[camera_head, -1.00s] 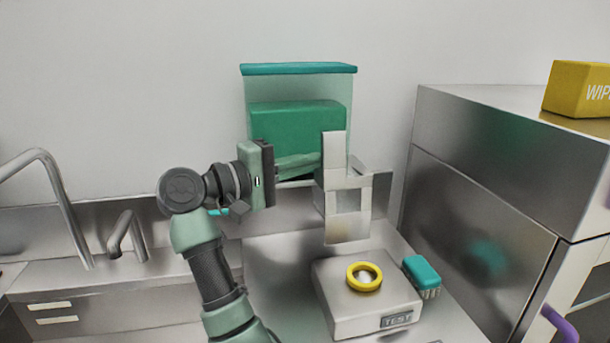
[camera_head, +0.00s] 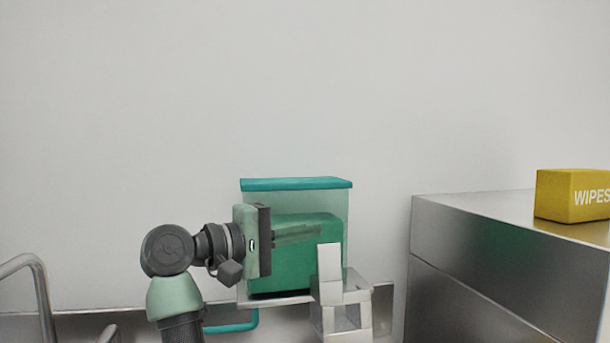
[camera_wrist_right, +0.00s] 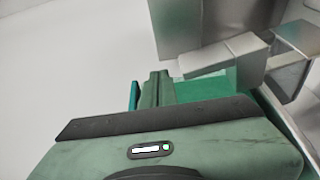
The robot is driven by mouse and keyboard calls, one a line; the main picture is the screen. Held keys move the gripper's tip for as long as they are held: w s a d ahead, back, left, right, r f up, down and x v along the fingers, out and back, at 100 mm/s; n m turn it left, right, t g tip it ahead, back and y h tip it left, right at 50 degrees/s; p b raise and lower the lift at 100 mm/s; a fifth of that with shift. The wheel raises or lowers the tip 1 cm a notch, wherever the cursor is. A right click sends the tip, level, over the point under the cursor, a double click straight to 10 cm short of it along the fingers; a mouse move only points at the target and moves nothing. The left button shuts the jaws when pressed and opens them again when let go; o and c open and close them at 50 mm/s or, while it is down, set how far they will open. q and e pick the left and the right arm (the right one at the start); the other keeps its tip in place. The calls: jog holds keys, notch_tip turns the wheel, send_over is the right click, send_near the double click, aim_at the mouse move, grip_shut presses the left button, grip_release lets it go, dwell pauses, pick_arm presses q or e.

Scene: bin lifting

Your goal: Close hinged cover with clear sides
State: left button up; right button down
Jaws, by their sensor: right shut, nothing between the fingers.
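The cover (camera_head: 297,184) has a teal top edge and clear sides. It stands upright against the back wall, with a green block (camera_head: 300,263) showing through or within it. I cannot tell how its hinge sits. My right gripper (camera_head: 320,231) is shut and empty, its fingers pointing right across the front of the cover; whether they touch it is unclear. In the right wrist view the shut fingers (camera_wrist_right: 158,76) show beside a teal edge (camera_wrist_right: 133,95). My left gripper is not in view.
A pale metallic block structure (camera_head: 342,312) stands close right of the fingers, and also shows in the wrist view (camera_wrist_right: 232,58). A teal bar (camera_head: 235,328) lies below the gripper. A steel cabinet (camera_head: 480,215) with a yellow wipes box (camera_head: 570,197) is at right.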

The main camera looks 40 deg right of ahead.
notch_tip(320, 180, up, 11)
jog(key=shift+w, duration=0.1)
dwell(0.3)
